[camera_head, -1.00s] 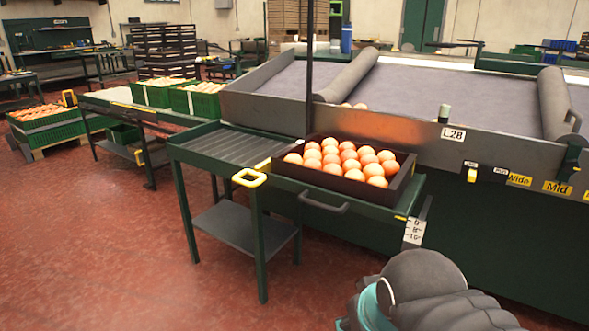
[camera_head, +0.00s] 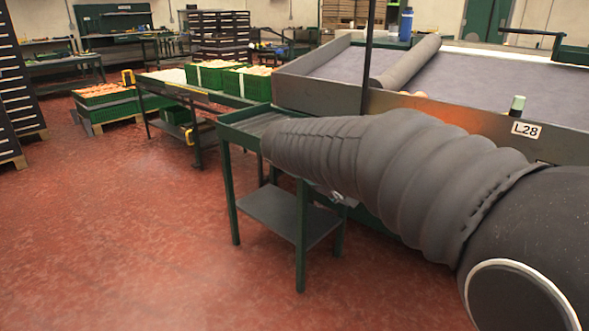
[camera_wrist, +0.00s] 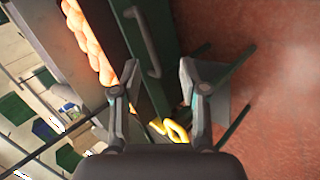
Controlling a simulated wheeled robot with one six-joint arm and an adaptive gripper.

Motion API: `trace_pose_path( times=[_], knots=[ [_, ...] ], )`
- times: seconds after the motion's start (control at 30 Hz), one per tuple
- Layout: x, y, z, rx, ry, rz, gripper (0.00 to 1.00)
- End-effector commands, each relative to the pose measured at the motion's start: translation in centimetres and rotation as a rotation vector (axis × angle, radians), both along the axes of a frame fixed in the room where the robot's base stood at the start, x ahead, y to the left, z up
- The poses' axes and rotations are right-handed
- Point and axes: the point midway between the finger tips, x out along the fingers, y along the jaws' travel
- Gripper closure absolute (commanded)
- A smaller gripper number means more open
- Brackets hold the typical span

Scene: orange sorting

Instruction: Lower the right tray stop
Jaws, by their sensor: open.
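A yellow loop (camera_wrist: 178,127) shows low in the wrist view, between the bases of my gripper's fingers, beside the dark edge of the stand. I cannot tell whether it is the right tray stop. My gripper (camera_wrist: 158,68) is open, with its fingers apart and nothing between the tips. A row of oranges (camera_wrist: 90,45) in a tray lies to the left of the fingers. A grey bar handle (camera_wrist: 151,45) on the green edge is ahead of them. In the head view my arm hides the orange tray, the loop and my gripper.
The green stand (camera_head: 240,112) with its lower shelf (camera_head: 285,215) is behind my arm. The grey sorting table (camera_head: 480,85) with the L28 label stands at right. Green crates (camera_head: 245,83) are on a bench behind. Red floor at left is clear.

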Motion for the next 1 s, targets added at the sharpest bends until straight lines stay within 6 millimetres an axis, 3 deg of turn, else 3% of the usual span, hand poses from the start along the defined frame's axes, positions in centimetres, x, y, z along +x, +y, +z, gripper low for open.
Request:
trace_pose_path(
  times=[0.03, 0.2, 0.4, 0.5, 0.7, 1.0],
  knots=[
    [1.8, 2.1, -0.7, -0.051, -0.012, 0.03, 0.57],
    [6.7, 9.0, -1.5, -0.219, -0.095, 0.114, 0.57],
    [10.1, 17.1, -2.7, -0.368, -0.209, 0.2, 0.57],
    [10.9, 19.8, -3.2, -0.412, -0.253, 0.228, 0.57],
    [11.5, 22.0, -3.5, -0.45, -0.293, 0.249, 0.57],
    [14.6, 19.6, -4.3, -0.451, -0.292, 0.248, 0.57]
  ],
)
